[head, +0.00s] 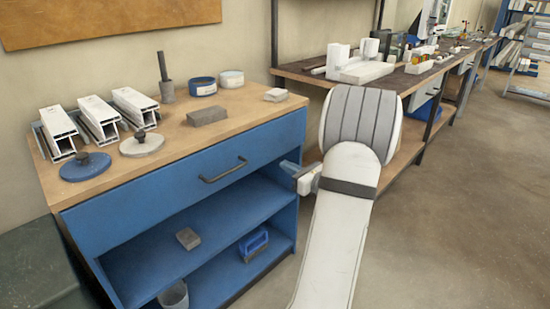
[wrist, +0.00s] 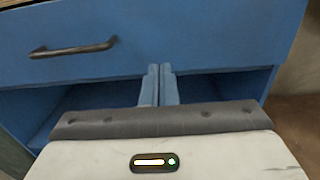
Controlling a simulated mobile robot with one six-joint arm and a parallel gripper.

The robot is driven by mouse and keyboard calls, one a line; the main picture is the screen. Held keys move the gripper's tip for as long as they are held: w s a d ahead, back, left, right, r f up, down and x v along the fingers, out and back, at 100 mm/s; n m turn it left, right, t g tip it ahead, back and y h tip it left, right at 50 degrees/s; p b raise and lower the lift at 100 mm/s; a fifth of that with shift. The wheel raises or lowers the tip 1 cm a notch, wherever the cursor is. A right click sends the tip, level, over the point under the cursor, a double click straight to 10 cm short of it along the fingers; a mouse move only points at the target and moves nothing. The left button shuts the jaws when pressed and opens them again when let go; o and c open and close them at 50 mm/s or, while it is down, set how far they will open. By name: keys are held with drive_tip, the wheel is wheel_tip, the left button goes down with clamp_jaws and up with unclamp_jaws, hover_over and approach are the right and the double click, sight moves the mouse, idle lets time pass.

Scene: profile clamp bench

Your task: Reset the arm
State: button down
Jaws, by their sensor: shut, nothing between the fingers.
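My gripper (wrist: 160,86) is shut and empty, its two blue-grey fingers side by side in the wrist view. In the head view my gripper (head: 284,165) shows at the right end of the blue workbench (head: 150,205), partly hidden by my own white arm. In the wrist view the fingers appear in front of the bench, below the drawer front (wrist: 200,35) and to the right of its dark handle (wrist: 73,48). I cannot tell the exact gap to the bench.
White profiles (head: 95,115), two round lidded discs (head: 142,144) and a grey block (head: 207,116) are on the bench top. A brush-like blue item (head: 254,244) sits on the lower shelf. A second bench (head: 300,70) stands behind. Open floor (head: 450,220) lies to the right.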

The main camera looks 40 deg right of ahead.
drive_tip(key=s+a+r+n+g+y+p, duration=0.1)
drive_tip(key=a+r+n+g+y+p, duration=0.3)
drive_tip(key=a, duration=0.5)
drive_tip(key=s+a+r+n+g+y+p, duration=0.15)
drive_tip(key=a+r+n+g+p, duration=0.3)
drive_tip(key=a, duration=0.45)
drive_tip(key=s+a+r+n+g+y+p, duration=0.2)
drive_tip(key=a+r+n+p, duration=0.2)
drive_tip(key=a+n, duration=0.4)
drive_tip(key=s+a+r+n+g+h+p, duration=0.4)
drive_tip(key=s+a+r+n+g+p, duration=0.3)
drive_tip(key=a, duration=0.3)
drive_tip(key=s+r+n+t+h+p, duration=0.2)
drive_tip(key=s+r+n+h+p, duration=0.3)
drive_tip(key=n, duration=0.6)
wheel_tip(320, 180, up, 3)
drive_tip(key=shift+s+d+r+h+p, duration=0.15)
drive_tip(key=shift+s+h+p, duration=0.2)
drive_tip(key=shift+s+p, duration=0.5)
